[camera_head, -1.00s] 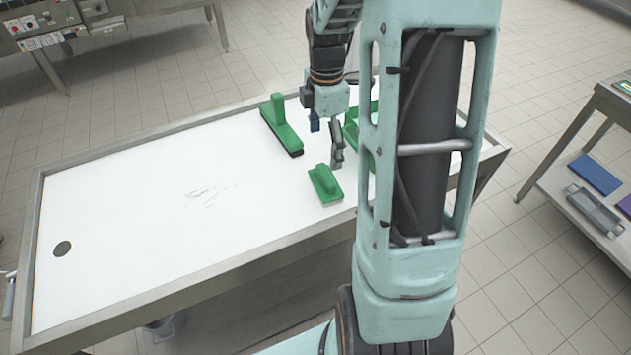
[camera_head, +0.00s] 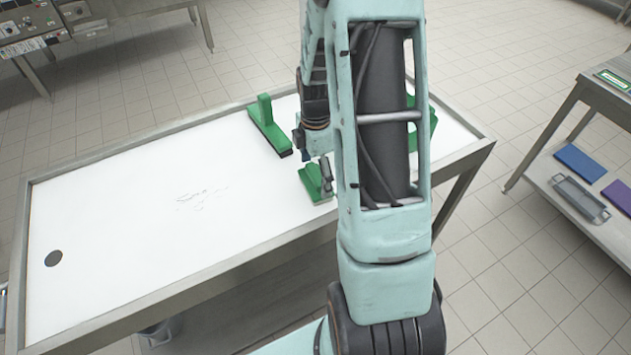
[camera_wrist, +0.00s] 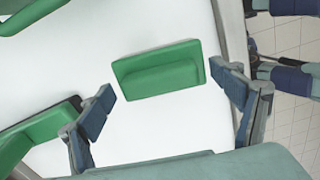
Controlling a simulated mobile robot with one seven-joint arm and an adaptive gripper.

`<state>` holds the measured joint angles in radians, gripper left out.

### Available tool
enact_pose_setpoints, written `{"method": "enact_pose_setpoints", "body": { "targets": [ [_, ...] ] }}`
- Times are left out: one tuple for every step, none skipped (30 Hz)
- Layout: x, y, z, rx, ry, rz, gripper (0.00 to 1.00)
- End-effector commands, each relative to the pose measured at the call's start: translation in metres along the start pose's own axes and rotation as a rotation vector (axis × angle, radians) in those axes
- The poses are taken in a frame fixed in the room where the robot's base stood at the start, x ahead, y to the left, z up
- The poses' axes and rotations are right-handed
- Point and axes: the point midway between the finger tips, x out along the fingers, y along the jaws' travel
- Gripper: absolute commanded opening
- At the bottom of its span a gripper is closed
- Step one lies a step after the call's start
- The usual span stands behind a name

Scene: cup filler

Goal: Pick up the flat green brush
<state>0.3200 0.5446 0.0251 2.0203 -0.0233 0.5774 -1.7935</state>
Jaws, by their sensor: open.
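The flat green brush (camera_head: 310,184), a small block with a raised grip, lies on the white table near its front edge. In the wrist view the brush (camera_wrist: 158,70) lies between my two fingers, with white table showing around it and a small gap to each fingertip. My gripper (camera_head: 326,178) is open and empty just above the brush; it also shows in the wrist view (camera_wrist: 163,85). In the head view my gripper hides the brush's right part.
A green brush with an upright handle (camera_head: 266,126) lies farther back on the table (camera_head: 130,210). Another green thing (camera_head: 432,122) is mostly hidden behind my arm. The table's left side is clear apart from a round hole (camera_head: 54,259). A side shelf stands right.

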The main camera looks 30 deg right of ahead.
Motion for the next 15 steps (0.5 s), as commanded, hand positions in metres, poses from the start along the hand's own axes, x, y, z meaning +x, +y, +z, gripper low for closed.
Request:
{"method": "enact_pose_setpoints", "body": {
  "targets": [
    [0.0005,0.0000,0.0001,0.000,0.000,0.000,0.85],
    [0.0005,0.0001,0.0001,0.000,0.000,0.001,0.85],
    [0.0004,0.0001,0.0001,0.000,0.000,0.001,0.85],
    [0.0004,0.0001,0.0001,0.000,0.000,0.001,0.85],
    [0.0003,0.0001,0.0001,0.000,0.000,0.001,0.85],
    [0.0003,0.0001,0.0001,0.000,0.000,0.001,0.84],
    [0.0003,0.0001,0.0001,0.000,0.000,0.001,0.81],
    [0.0003,0.0002,0.0001,0.000,0.000,0.001,0.78],
    [0.0002,0.0001,0.0001,0.000,0.000,0.000,0.73],
    [0.0002,0.0002,0.0001,0.000,0.000,0.001,0.70],
    [0.0002,0.0002,0.0001,0.000,0.000,0.001,0.67],
    [0.0001,0.0002,0.0001,0.000,0.000,0.001,0.62],
    [0.0001,0.0002,0.0001,0.000,0.000,0.001,0.59],
    [0.0001,0.0002,0.0001,0.000,0.000,0.001,0.56],
    [0.0001,0.0002,0.0001,0.000,0.000,0.001,0.51]
  ]
}}
